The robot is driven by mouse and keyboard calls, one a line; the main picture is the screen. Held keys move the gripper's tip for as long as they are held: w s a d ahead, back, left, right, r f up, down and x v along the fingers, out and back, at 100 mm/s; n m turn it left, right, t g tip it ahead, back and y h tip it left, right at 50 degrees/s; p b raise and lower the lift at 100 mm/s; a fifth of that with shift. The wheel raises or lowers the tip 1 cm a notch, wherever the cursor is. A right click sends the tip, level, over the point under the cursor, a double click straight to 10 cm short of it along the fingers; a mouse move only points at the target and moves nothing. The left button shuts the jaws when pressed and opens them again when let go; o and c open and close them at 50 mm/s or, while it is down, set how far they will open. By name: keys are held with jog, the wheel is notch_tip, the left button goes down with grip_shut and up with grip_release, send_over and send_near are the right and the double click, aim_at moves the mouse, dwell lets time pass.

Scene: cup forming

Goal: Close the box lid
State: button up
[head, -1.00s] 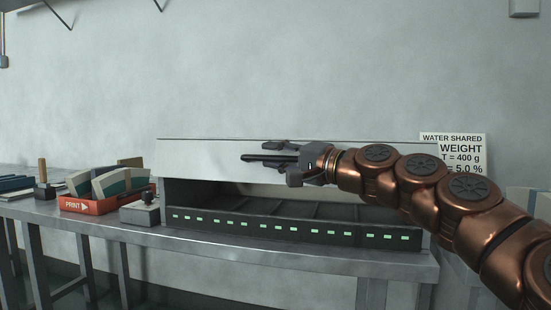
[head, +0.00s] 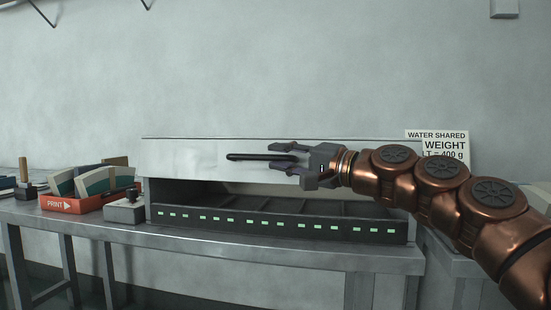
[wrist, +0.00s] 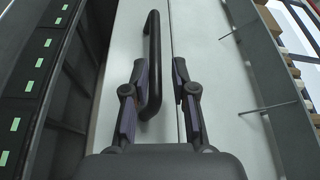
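The box (head: 280,228) is a long dark case with a row of green lights along its front, on the metal bench. Its pale lid (head: 190,158) stands raised above it, with a dark gap between lid and front wall. A black bar handle (head: 250,157) is on the lid; the handle also shows in the wrist view (wrist: 152,50). My gripper (head: 275,157) is open at the handle's right end. In the wrist view my gripper (wrist: 161,75) has the handle's near end between its fingers, closer to the left one. I cannot tell if they touch.
The bench (head: 250,252) runs across the front. An orange bin (head: 80,204) with several curved pieces and a small grey block (head: 125,211) stand left of the box. A paper sign (head: 438,142) is behind my arm at the right.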

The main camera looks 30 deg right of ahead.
jog(key=shift+f+b+v, duration=0.2)
jog(key=shift+b+v, duration=0.15)
jog(key=shift+v, duration=0.6)
jog(key=shift+f+b+v, duration=0.2)
jog(key=shift+b+v, duration=0.15)
jog(key=shift+v, duration=0.55)
jog(key=shift+w+d, duration=0.1)
jog(key=shift+d, duration=0.1)
